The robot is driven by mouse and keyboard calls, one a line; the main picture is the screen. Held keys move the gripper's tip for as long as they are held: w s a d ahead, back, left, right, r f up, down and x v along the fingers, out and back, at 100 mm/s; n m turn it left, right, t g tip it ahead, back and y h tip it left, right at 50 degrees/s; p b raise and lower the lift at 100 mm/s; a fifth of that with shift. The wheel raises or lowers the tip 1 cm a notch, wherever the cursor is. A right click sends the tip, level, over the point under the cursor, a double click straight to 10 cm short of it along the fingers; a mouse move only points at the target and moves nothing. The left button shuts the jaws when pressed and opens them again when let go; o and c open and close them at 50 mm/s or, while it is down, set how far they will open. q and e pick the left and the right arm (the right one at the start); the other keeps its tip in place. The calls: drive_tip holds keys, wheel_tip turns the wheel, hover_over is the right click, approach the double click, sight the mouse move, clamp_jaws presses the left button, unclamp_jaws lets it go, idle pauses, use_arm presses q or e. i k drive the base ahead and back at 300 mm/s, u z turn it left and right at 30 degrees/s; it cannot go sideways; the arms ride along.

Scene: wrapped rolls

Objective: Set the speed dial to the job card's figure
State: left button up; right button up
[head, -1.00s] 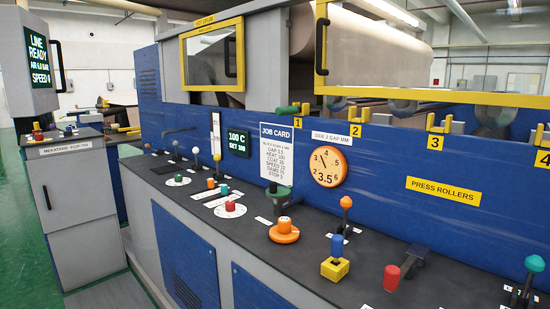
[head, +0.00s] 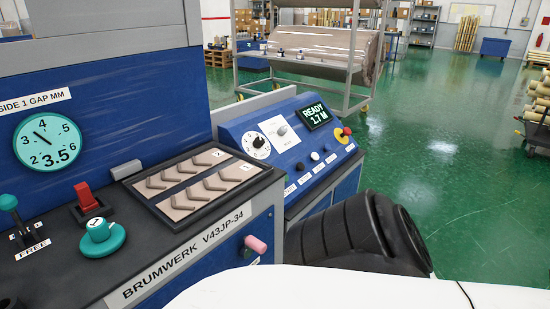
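A blue slanted console (head: 240,126) stands right of the machine end. It carries a round dial (head: 257,142) with a white scale and dark centre, and a grey knob (head: 282,131) on a white plate. Their labels are too small to read, so I cannot tell which is the speed dial. A screen (head: 318,114) on the console reads READY and 1.7 M. The job card is out of view. Neither gripper shows; what seems to be a black link of my own arm covers the floor right of the console.
On the nearer bench are a teal knob (head: 98,232), a red block (head: 88,200), a teal-topped lever (head: 12,208) and a tray of chevron strips (head: 197,184). A gauge (head: 48,142) reads 3.5. A roll rack (head: 320,50) stands behind. Green floor (head: 450,130) is open to the right.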

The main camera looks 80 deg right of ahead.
sight(259, 142)
drive_tip(key=z, duration=4.05)
drive_tip(key=i, duration=1.85)
drive_tip(key=u, duration=2.5)
